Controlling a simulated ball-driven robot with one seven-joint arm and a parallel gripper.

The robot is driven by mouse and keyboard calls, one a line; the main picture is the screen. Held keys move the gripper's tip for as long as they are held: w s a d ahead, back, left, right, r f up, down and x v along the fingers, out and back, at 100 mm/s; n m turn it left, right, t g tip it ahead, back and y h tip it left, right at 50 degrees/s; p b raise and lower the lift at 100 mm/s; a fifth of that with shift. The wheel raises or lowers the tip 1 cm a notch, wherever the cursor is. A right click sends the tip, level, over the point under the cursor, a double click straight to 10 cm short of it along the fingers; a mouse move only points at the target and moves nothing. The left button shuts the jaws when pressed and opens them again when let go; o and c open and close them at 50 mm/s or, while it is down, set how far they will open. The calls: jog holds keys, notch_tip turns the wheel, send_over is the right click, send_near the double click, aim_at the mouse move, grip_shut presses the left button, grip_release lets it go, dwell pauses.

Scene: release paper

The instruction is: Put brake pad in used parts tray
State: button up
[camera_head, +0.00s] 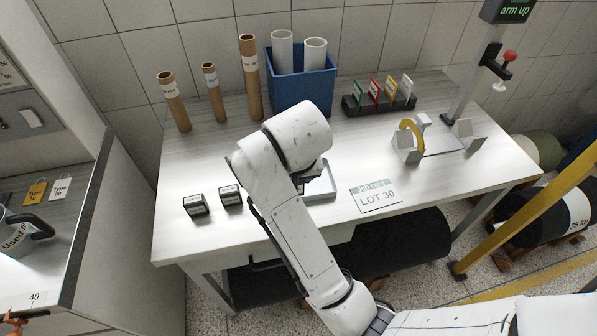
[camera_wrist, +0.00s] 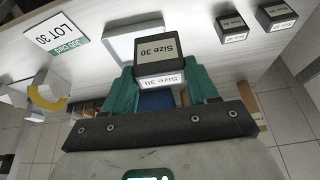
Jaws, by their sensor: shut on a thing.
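My gripper (camera_wrist: 162,76) has green fingers shut on a dark block (camera_wrist: 159,45) labelled "Size 30", which may be the brake pad. In the head view my arm hides most of the gripper, above the workbench. A shallow pale tray (camera_head: 322,187) lies on the bench by the gripper; it also shows beyond the block in the wrist view (camera_wrist: 118,46). Whether the block touches it I cannot tell. A grey container (camera_head: 14,232) with a dark handle, its cut-off label starting "Used", stands on the left counter.
Two similar dark blocks (camera_head: 196,205) (camera_head: 231,195) stand on the bench at left. A job card (camera_head: 375,197) reads "LOT 30". Tubes (camera_head: 173,103), a blue bin (camera_head: 303,91), a tag rack (camera_head: 379,103) and a fixture with a yellow arc (camera_head: 411,128) stand behind. A gap separates bench and counter.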

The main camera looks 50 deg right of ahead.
jog(key=shift+w+d+f+b, duration=0.65)
jog(key=shift+w+d+f, duration=0.3)
jog(key=shift+d+f, duration=1.15)
jog(key=shift+w+d+f+b, duration=0.7)
jog(key=shift+w+d+f, duration=0.25)
jog(key=shift+d+f, duration=1.1)
jog(key=shift+w+d+f+b, duration=0.65)
jog(key=shift+w+d+f, duration=0.3)
jog(key=shift+d+f, duration=1.15)
jog(key=shift+a+f, duration=0.15)
jog(key=shift+f, duration=0.1)
jog(key=o, duration=1.2)
jog(key=shift+c, duration=0.2)
jog(key=shift+r, duration=0.1)
